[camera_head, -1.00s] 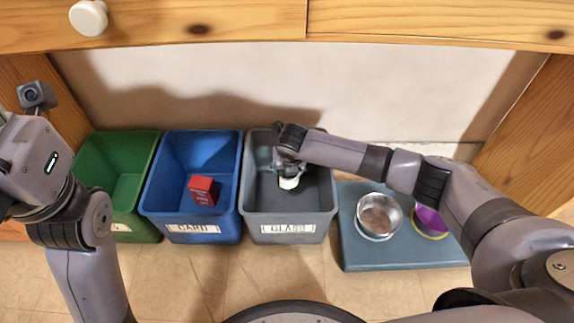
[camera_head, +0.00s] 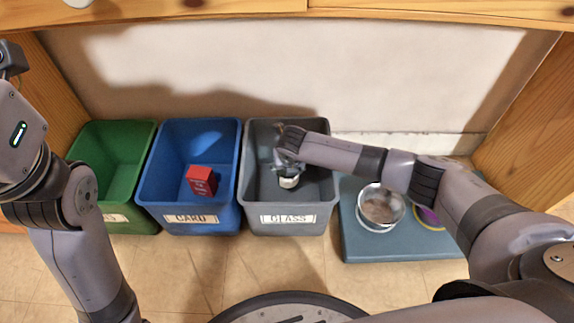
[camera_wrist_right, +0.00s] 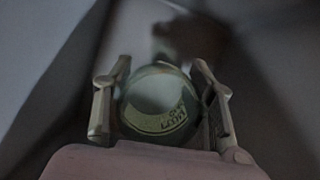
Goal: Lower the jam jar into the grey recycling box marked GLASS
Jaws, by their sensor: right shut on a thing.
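The grey recycling box (camera_head: 289,219) has a GLASS label on its front and stands to the right of the blue box. My right gripper (camera_head: 288,170) is inside this box, below its rim. It is shut on the jam jar (camera_head: 289,182), whose pale top shows in the head view. In the right wrist view the jar (camera_wrist_right: 158,103) sits between both fingers of the right gripper (camera_wrist_right: 160,95), with some lettering on it. Whether the jar touches the box floor cannot be told. Of my left arm, only links show at the left edge; its fingers are out of view.
The blue CARD box (camera_head: 189,219) holds a red carton (camera_head: 201,180). A green box (camera_head: 126,218) stands left of it. A wooden drawer edge overhangs above.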

